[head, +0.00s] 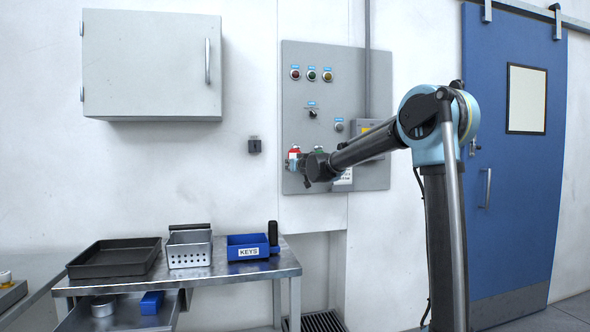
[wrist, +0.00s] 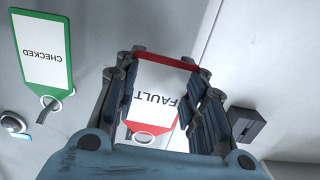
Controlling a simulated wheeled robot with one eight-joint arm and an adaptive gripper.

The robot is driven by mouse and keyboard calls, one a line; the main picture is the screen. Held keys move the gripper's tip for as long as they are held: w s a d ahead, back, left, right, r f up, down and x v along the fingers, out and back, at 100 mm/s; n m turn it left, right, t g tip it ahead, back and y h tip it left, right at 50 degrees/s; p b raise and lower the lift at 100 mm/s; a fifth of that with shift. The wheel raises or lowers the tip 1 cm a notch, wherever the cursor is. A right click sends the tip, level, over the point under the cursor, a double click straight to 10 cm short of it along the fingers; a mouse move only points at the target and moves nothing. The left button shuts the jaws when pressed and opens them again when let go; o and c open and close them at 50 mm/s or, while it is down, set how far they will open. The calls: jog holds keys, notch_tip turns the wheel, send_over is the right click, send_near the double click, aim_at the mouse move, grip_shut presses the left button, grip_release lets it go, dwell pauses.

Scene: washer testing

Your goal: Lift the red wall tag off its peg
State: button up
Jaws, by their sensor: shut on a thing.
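The red-bordered wall tag (wrist: 157,85), marked FAULT, sits between the fingers of my gripper (wrist: 168,68) in the wrist view. The fingers are shut on its two sides.
A black wall box (head: 254,146) is close left of the panel; a similar dark block (wrist: 247,124) is near the right finger in the wrist view. A metal bench (head: 215,272) with trays and a blue KEYS bin (head: 248,247) stands below left. A wall cabinet (head: 150,65) hangs above.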

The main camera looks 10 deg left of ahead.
jog(key=shift+s+d+r, duration=0.1)
jog(key=shift+s+d, duration=0.2)
jog(key=shift+s, duration=0.25)
jog(key=v, duration=0.6)
jog(key=shift+s+d, duration=0.2)
jog(key=shift+s, duration=0.2)
dwell(0.9)
